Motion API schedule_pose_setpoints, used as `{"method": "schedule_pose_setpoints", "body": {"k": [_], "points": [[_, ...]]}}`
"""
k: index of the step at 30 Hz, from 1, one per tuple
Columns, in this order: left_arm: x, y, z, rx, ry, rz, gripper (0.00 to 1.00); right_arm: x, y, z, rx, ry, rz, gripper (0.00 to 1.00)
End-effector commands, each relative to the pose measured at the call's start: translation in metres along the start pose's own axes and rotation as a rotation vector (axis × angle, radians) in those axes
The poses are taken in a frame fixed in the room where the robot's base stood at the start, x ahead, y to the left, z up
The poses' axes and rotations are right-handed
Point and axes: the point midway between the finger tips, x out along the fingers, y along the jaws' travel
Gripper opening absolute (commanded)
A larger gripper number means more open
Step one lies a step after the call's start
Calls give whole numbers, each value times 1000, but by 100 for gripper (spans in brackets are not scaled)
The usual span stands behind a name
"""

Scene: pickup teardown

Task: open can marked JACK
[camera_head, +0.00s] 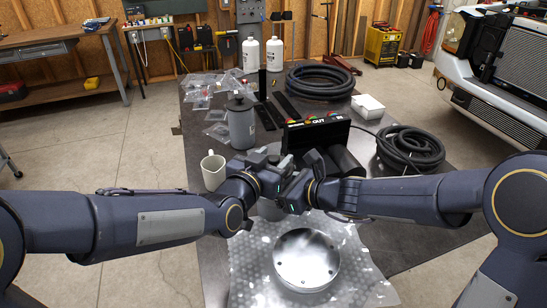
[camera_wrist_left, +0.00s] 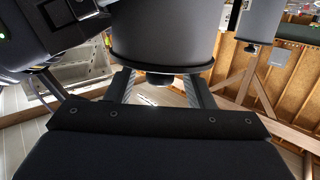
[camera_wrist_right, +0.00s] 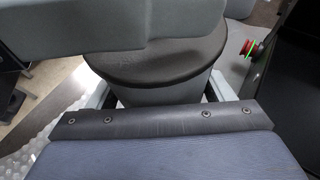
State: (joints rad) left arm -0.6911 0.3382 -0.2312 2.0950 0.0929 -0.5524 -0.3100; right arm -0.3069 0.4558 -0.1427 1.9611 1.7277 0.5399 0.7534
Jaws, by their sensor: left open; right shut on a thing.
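A grey can with a dark lid shows between the fingers of my right gripper (camera_wrist_right: 160,98) in the right wrist view, its lid (camera_wrist_right: 150,70) partly covered from above. In the head view a small part of a grey can (camera_head: 268,210) shows below the meeting grippers. My left gripper (camera_head: 270,172) is open, close to my right gripper (camera_head: 308,185). In the left wrist view a dark cylinder (camera_wrist_left: 163,35) with a small knob (camera_wrist_left: 160,79) shows at its open fingers (camera_wrist_left: 160,90). Another grey can with a dark lid (camera_head: 241,124) stands farther back. No JACK marking is readable.
A shiny round metal piece (camera_head: 307,259) lies on bubble wrap (camera_head: 250,265) at the front. A white mug (camera_head: 212,172) stands left of the grippers. A black box (camera_head: 318,135), coiled hoses (camera_head: 408,147) and plastic bags (camera_head: 203,86) occupy the table behind.

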Motion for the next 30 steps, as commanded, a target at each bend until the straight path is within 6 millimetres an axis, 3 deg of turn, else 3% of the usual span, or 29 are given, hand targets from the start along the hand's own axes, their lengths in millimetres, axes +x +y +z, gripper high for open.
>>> {"method": "schedule_pose_setpoints", "body": {"k": [11,22,30], "points": [[6,0,0,-1,0,0,48,0,0,0,0,0,-1,33],[6,0,0,0,0,0,0,0,0,0,0,0,-1,33],[5,0,0,0,0,0,0,0,0,0,1,0,-1,33]]}}
